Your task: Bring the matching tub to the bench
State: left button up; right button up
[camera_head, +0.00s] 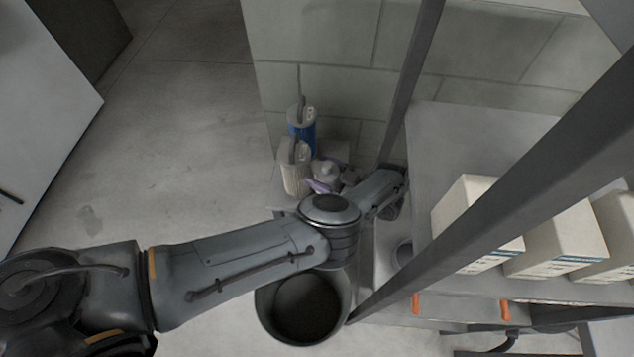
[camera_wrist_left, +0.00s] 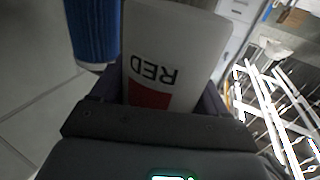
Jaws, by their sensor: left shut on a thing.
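In the left wrist view a white tub (camera_wrist_left: 175,50) with the black word RED, upside down in the picture, and a red patch sits between the fingers of my left gripper (camera_wrist_left: 150,102), which is shut on it. A blue ribbed tub (camera_wrist_left: 92,28) stands just beside it at the left. In the head view the blue tub (camera_head: 302,128) and a pale ribbed tub (camera_head: 294,172), both with grey lids, stand by the block wall. My left arm hides much of the area around the gripper. My right gripper is not in view.
A grey open bin (camera_head: 305,305) stands below my left arm. A slanting dark post (camera_head: 411,85) rises beside the shelf. White boxes (camera_head: 562,244) stand on the shelf at the right. Open floor (camera_head: 170,130) lies at the upper left.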

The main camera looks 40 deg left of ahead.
pick_arm(q)
notch_tip(320, 180, down, 3)
jog(key=shift+s+r+b, duration=0.1)
jog(key=shift+r+b, duration=0.1)
jog(key=shift+b, duration=0.4)
notch_tip(320, 180, down, 3)
jog(key=shift+r+b, duration=0.1)
jog(key=shift+b, duration=1.15)
jog(key=shift+f, duration=0.4)
jog(key=shift+r, duration=0.1)
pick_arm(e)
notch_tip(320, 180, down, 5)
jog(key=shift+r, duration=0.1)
pick_arm(q)
jog(key=o, duration=0.8)
